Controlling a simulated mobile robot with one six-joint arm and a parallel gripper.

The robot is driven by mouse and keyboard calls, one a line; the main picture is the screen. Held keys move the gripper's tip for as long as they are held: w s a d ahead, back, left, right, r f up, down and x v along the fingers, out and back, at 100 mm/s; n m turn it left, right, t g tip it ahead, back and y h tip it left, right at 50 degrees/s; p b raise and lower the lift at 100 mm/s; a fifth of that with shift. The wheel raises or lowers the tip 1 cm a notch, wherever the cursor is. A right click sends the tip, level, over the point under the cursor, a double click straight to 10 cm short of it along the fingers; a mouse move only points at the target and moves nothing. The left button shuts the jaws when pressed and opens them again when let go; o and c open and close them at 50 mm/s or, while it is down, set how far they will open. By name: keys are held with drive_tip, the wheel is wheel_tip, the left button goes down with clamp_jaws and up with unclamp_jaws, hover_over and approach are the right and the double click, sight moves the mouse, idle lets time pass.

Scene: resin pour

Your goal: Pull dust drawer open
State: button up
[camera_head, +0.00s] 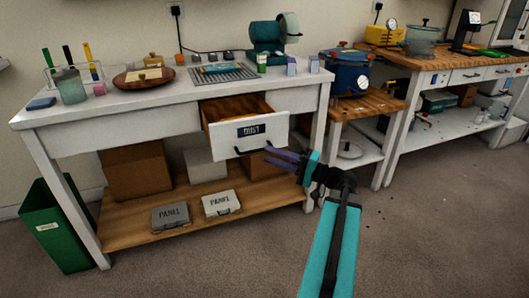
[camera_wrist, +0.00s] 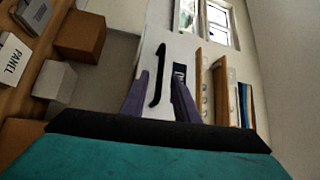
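The dust drawer (camera_head: 268,139) is part-way out of the white workbench, with its brown wooden inside showing. Its white front bears a black "DUST" label (camera_head: 251,130) and a dark bar handle (camera_head: 252,151) below it. My gripper (camera_head: 270,158) is in front of the drawer, at the right end of the handle in the head view. In the wrist view, the two purple fingers (camera_wrist: 160,95) are apart, with the black handle (camera_wrist: 157,76) showing between them. I cannot tell whether either finger touches the handle.
The workbench top (camera_head: 130,105) holds jars, a wooden dish and a teal machine (camera_head: 266,38). Its lower shelf (camera_head: 135,232) holds cardboard boxes and two panel cases. A green bin (camera_head: 55,225) stands left, and a small wooden table (camera_head: 375,102) right.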

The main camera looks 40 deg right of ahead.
drive_tip(key=v, duration=0.7)
drive_tip(key=shift+s+d+p, duration=0.15)
drive_tip(key=shift+s+p, duration=0.15)
drive_tip(key=shift+p, duration=0.15)
